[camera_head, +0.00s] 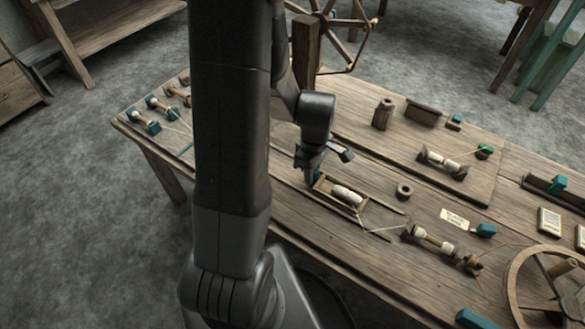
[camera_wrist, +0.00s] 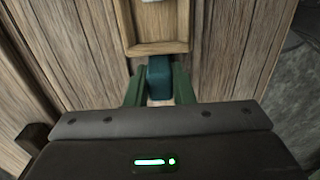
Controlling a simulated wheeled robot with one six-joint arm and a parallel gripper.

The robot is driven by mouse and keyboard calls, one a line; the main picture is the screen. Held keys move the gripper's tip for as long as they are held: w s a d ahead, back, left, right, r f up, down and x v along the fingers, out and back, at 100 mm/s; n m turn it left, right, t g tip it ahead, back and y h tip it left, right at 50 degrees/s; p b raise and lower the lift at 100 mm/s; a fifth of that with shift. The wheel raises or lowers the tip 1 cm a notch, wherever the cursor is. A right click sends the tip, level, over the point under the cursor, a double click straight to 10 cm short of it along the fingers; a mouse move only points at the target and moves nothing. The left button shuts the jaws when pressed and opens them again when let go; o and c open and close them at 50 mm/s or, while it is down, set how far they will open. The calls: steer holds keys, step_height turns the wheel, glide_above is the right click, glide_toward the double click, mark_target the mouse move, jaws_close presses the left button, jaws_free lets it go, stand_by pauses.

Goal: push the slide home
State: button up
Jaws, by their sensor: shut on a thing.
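The slide looks like a small wooden tray (camera_head: 323,186) with a white spool (camera_head: 347,194) lying in it, on the wooden loom table (camera_head: 250,200). A teal block (camera_wrist: 159,75) sits at the tray's near end, like a handle. My gripper (camera_head: 314,170) is at that end, its green fingers on either side of the block and shut on it. The spool's thread runs to the right.
A dark ring (camera_head: 404,190) and a spool stand (camera_head: 440,163) are right of the tray. Another spool frame (camera_head: 440,243) and a paper label (camera_head: 455,218) lie farther right. A wooden post (camera_head: 305,45) stands behind my arm. A large wheel (camera_head: 515,285) is at lower right.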

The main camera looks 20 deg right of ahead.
mark_target(343, 189)
steer(key=s+d, duration=0.1)
steer(key=s, duration=0.1)
steer(key=s+d, duration=0.2)
steer(key=s, duration=0.1)
steer(key=s+d, duration=0.1)
steer(key=s, duration=0.1)
steer(key=shift+s+d, duration=0.35)
steer(key=shift+s, duration=0.05)
steer(key=o, duration=0.9)
step_height(343, 189, up, 7)
steer(key=p, duration=0.6)
steer(key=shift+r, duration=0.1)
steer(key=shift+f, duration=0.2)
step_height(343, 189, down, 7)
steer(key=b, duration=0.6)
steer(key=shift+f+b, duration=0.2)
steer(key=shift+b, duration=0.1)
steer(key=w, duration=0.1)
steer(key=w+a, duration=0.2)
steer(key=shift+w+a+r+p, duration=0.15)
steer(key=shift+w+r+p, duration=0.15)
steer(key=shift+w, duration=0.1)
steer(key=shift+w+a, duration=0.45)
steer(key=shift+w, duration=0.25)
